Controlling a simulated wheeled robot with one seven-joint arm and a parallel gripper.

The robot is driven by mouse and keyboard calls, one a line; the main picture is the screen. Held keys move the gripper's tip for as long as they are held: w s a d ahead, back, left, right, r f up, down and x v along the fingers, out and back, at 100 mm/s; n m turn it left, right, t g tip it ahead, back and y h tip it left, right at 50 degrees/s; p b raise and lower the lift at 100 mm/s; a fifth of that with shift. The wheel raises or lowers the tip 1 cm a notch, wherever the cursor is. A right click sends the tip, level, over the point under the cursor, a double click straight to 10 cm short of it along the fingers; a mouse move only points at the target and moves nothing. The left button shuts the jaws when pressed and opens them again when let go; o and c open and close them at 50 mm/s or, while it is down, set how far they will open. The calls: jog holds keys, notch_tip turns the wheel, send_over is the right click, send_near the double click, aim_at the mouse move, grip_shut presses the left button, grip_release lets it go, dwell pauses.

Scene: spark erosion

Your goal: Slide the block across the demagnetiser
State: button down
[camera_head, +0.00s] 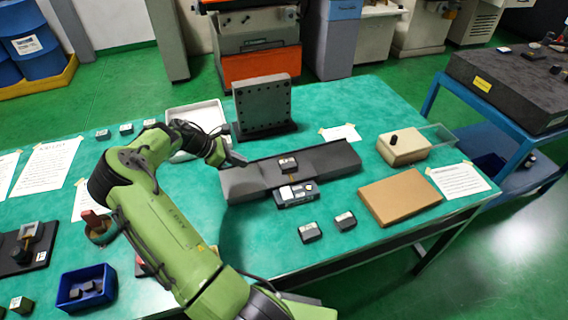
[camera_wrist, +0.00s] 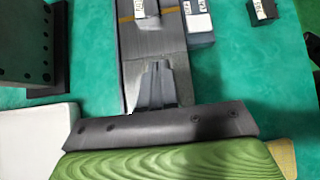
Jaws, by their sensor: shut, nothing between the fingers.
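The demagnetiser (camera_head: 330,162) is a long dark grey bed with sloping ends and a yellow line across its middle; it also shows in the wrist view (camera_wrist: 150,48). A small dark block (camera_head: 288,162) with a white label sits on the bed near that line. The wrist view shows part of the block (camera_wrist: 146,8) at the top edge, cut off. My gripper (camera_head: 242,162) is over the left end of the bed, left of the block and apart from it. In the wrist view my gripper's fingers (camera_wrist: 158,72) are together and empty, pointing along the bed toward the block.
A control box (camera_head: 296,194) stands against the bed's front side. Two dark blocks (camera_head: 328,229) lie in front on the green mat. An upright drilled plate (camera_head: 262,103) and a white tray (camera_head: 186,116) stand behind. A beige box (camera_head: 404,147) and brown board (camera_head: 400,198) are right.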

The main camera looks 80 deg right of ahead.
jog(key=b, duration=0.1)
send_near(281, 171)
jog(key=f, duration=0.4)
jog(key=shift+s, duration=0.25)
jog(key=s+d, duration=0.1)
jog(key=s, duration=0.2)
jog(key=shift+d, duration=0.35)
jog(key=shift+s+d+r, duration=0.1)
